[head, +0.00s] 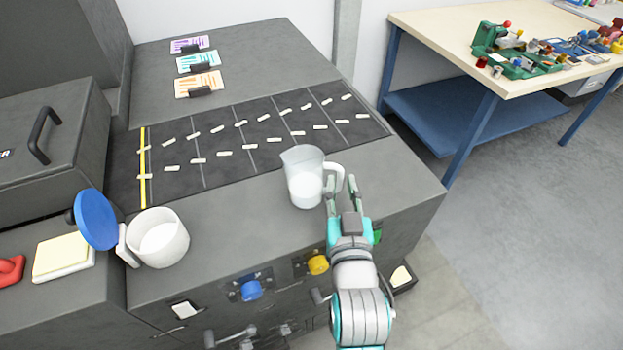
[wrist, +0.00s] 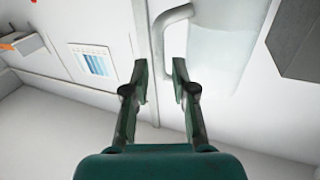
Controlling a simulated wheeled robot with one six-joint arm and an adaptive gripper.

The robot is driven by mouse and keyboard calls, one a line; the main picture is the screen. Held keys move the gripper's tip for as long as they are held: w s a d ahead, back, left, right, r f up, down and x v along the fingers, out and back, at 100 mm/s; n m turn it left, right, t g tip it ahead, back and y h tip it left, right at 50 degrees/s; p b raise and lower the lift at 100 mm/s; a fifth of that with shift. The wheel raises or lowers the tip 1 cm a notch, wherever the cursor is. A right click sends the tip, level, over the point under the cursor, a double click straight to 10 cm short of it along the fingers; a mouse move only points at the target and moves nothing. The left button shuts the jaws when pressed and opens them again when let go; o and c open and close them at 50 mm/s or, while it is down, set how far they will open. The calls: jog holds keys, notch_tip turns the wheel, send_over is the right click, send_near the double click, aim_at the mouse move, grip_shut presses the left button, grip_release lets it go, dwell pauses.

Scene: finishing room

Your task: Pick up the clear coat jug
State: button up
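The clear coat jug, a see-through jug with whitish liquid in its lower part (head: 303,180), stands upright near the front edge of the grey bench. Its handle points right, towards my gripper (head: 342,190). In the wrist view the jug (wrist: 222,45) is at the upper right, cut off by the top edge. My gripper (wrist: 159,75) is open, with its two fingers apart. The jug's curved handle (wrist: 157,35) shows in line with the gap between the fingertips. I cannot tell whether either finger touches it.
Behind the jug is a dark marked mat (head: 225,170) with several pale strips. Blue and yellow knobs are on the bench front. A cluttered wooden-topped table (head: 440,30) stands at the right.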

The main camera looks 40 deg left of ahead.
aim_at(341, 179)
jog(key=shift+x, duration=1.6)
jog(key=shift+f, duration=0.15)
grip_shut()
